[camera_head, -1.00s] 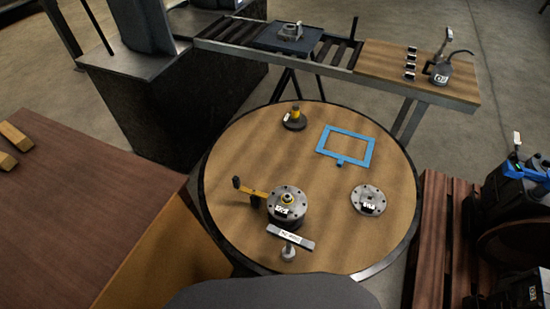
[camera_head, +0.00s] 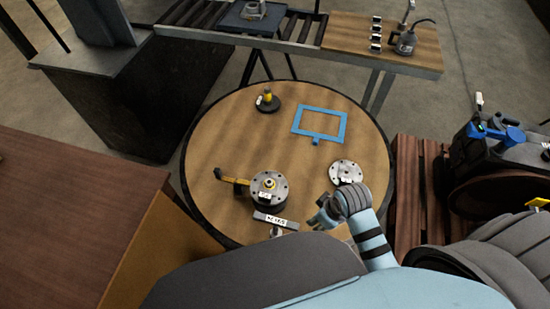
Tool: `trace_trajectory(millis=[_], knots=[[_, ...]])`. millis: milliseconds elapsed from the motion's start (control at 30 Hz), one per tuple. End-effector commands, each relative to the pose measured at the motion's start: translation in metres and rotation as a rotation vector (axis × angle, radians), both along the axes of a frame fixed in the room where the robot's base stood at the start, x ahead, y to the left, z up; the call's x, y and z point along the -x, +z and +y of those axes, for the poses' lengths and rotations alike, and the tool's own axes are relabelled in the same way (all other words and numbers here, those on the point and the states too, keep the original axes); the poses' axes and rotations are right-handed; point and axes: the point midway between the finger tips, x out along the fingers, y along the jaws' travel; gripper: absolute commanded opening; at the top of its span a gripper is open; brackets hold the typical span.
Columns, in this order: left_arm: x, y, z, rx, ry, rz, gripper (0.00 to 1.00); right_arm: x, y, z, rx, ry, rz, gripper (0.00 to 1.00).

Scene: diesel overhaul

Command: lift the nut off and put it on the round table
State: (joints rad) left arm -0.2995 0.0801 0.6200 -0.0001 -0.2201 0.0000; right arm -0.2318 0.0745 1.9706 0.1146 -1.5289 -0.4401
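The round table (camera_head: 225,130) has a wooden top with a dark rim. On it a grey flanged housing (camera_head: 268,192) with bolts around its top stands near the front. A small yellowish nut (camera_head: 269,184) sits at the centre of that top. My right gripper (camera_head: 315,212) is over the front right of the table, to the right of the housing and apart from it. Its fingers look spread, with nothing seen between them.
A flat round flange (camera_head: 346,172), a blue frame (camera_head: 320,124) and a dark-based yellow part (camera_head: 268,101) also lie on the table. The table's left side is clear.

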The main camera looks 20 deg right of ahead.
Motion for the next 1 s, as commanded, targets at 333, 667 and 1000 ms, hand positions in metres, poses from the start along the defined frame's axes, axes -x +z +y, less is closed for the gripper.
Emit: trace_trajectory(millis=[333, 667, 1000], knots=[[0.0, 0.003, 0.0, 0.0, 0.0, 0.0, 0.37, -0.127, 0.042, 0.067, -0.14, 0.788, 0.003, 0.38], [0.0, 0.003, 0.0, 0.0, 0.0, -0.001, 0.37, -0.163, 0.073, 0.095, -0.208, 1.137, -0.054, 0.38], [0.0, -0.036, 0.0, 0.0, 0.0, 0.0, 0.37, -0.163, 0.011, 0.094, -0.204, 1.134, -0.058, 0.38]])
